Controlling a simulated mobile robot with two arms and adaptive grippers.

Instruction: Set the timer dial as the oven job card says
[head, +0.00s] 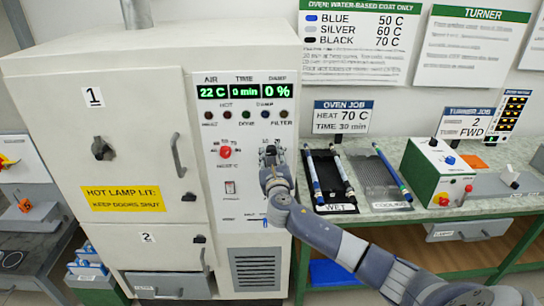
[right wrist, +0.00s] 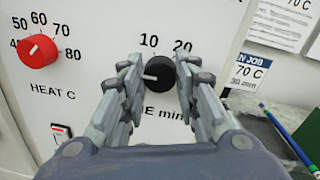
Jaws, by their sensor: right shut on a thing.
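The black timer dial (right wrist: 159,73) is on the oven's white panel, with its white pointer mark toward the left. The numbers 10 and 20 show above it; other marks are hidden by my fingers. My right gripper (right wrist: 158,80) is shut on the dial, a finger on each side; in the head view the gripper (head: 271,158) largely covers it. The oven job card (head: 342,117) reads heat 70 C, time 30 min. The oven display (head: 244,91) reads air 22 C, time 0 min, damp 0 %. My left gripper is not in view.
The red heat dial (right wrist: 37,51) is left of the timer dial. A red rocker switch (head: 229,187) is below it. The bench at right holds a wet tray with rods (head: 328,178), a cooling rack (head: 375,178) and a green-and-white turner box (head: 437,170). Oven doors (head: 110,130) are shut.

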